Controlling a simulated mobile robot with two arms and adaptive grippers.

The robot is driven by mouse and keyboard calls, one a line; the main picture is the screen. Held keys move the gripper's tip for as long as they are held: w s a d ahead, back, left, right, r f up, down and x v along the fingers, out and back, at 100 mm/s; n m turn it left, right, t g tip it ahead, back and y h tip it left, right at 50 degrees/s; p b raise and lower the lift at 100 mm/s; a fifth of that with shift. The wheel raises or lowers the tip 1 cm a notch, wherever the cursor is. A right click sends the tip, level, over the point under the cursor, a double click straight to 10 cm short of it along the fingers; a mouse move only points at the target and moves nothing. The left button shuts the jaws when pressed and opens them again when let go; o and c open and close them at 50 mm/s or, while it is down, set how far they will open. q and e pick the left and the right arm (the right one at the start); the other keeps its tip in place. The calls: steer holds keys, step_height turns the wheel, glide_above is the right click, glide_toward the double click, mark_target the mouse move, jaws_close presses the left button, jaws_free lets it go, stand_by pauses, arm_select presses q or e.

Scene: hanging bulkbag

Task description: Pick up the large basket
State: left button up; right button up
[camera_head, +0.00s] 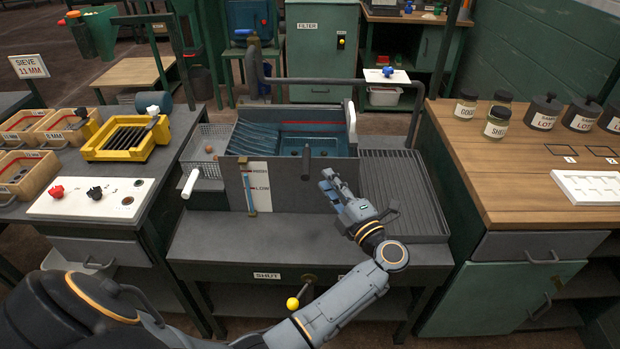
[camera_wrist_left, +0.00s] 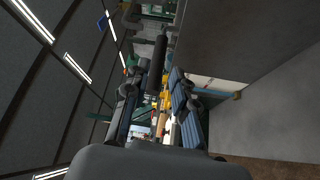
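A wire mesh basket (camera_head: 207,150) stands at the left end of the blue wash trough (camera_head: 290,140), with a few small brownish lumps inside. I cannot tell for sure that it is the large basket. My right gripper is not in view.
A white-ended handle (camera_head: 190,183) juts out below the basket. A ribbed drainboard (camera_head: 400,190) lies right. A yellow sieve (camera_head: 125,138) and control plate (camera_head: 92,198) sit on the left bench; jars stand on the right bench.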

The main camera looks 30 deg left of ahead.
mark_target(306, 152)
arm_select(q)
steer(key=b+x, duration=0.2)
steer(key=x, duration=0.9)
steer(key=shift+f, duration=0.2)
steer(key=shift+r, duration=0.1)
steer(key=shift+s, duration=0.1)
steer(key=shift+c, duration=0.3)
jaws_close()
steer(key=shift+r, duration=0.1)
